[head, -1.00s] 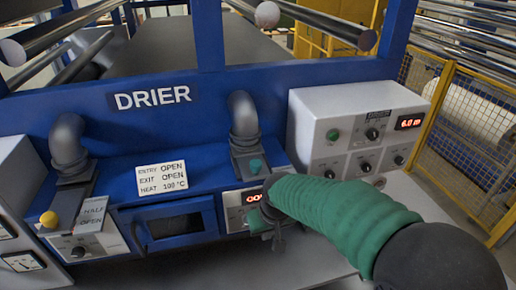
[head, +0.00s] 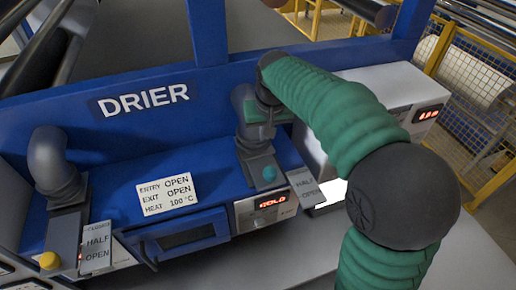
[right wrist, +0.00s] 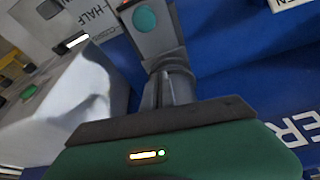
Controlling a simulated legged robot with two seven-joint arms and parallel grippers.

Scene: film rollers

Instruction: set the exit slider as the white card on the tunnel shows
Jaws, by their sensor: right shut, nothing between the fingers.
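The white card (head: 167,194) on the blue tunnel reads ENTRY OPEN, EXIT OPEN, HEAT 100 °C. The exit slider's teal knob (head: 269,173) sits on the grey plate below the right pipe, roughly level with the top of its label (head: 307,188). The knob also shows in the right wrist view (right wrist: 145,18). My right gripper (head: 264,112) is shut and empty by the right pipe, above and apart from the knob; its fingertips are hard to make out. My left gripper is out of view.
The entry slider's yellow knob (head: 48,260) is beside OPEN at the left. A red display (head: 272,201) reads COLD below the exit slider. The right pipe (head: 246,125) stands close to my gripper. A white control box (head: 385,85) is partly behind my arm.

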